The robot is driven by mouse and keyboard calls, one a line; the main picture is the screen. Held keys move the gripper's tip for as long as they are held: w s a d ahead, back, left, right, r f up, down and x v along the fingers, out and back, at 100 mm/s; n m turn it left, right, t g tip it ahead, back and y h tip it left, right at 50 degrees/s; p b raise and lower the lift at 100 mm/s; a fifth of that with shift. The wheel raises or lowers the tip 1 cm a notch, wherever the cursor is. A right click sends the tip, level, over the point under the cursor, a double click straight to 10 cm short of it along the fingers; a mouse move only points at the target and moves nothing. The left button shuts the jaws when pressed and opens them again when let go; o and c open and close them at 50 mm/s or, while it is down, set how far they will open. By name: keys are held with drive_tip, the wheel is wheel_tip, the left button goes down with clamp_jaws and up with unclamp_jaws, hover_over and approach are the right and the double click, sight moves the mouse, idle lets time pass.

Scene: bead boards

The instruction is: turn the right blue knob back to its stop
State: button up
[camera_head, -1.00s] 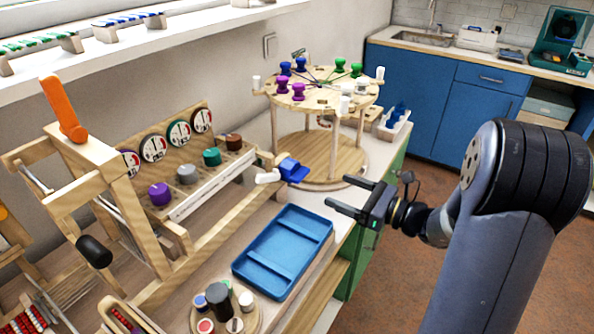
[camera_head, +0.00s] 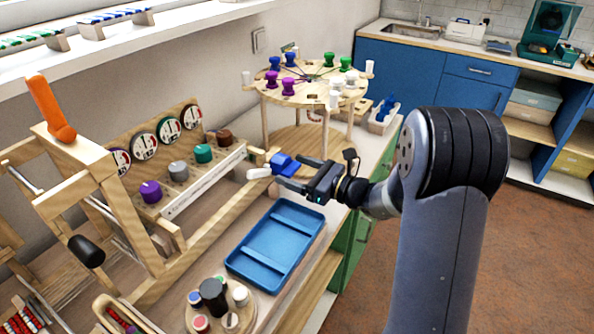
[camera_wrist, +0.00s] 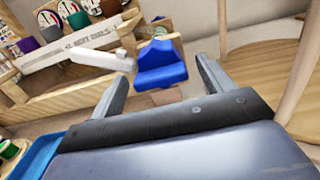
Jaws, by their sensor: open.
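The blue knob (camera_head: 282,162) sits at the right end of the wooden frame (camera_head: 213,229), beside a white peg-like part (camera_head: 258,173). In the wrist view the blue knob (camera_wrist: 161,64) is in front of me, a little beyond my fingertips and roughly centred between them. My gripper (camera_head: 288,171) is open and empty, its two fingers pointing left at the knob. I cannot tell whether a finger touches it. Both fingers of my gripper (camera_wrist: 162,76) show in the wrist view with a gap around the knob's width. The knob's stop cannot be made out.
A blue tray (camera_head: 262,262) lies below on the bench. A round wooden stand (camera_head: 330,97) with coloured pegs is behind the knob. A dial panel with purple (camera_head: 151,191), grey, green and brown knobs is to the left. Open floor lies right.

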drive_tip(key=c, duration=1)
drive_tip(key=shift+f+b, duration=0.1)
drive_tip(key=shift+b, duration=0.3)
drive_tip(key=n+b, duration=1.8)
drive_tip(key=b, duration=0.7)
drive_tip(key=shift+s, duration=0.1)
drive_tip(key=shift+b, duration=0.35)
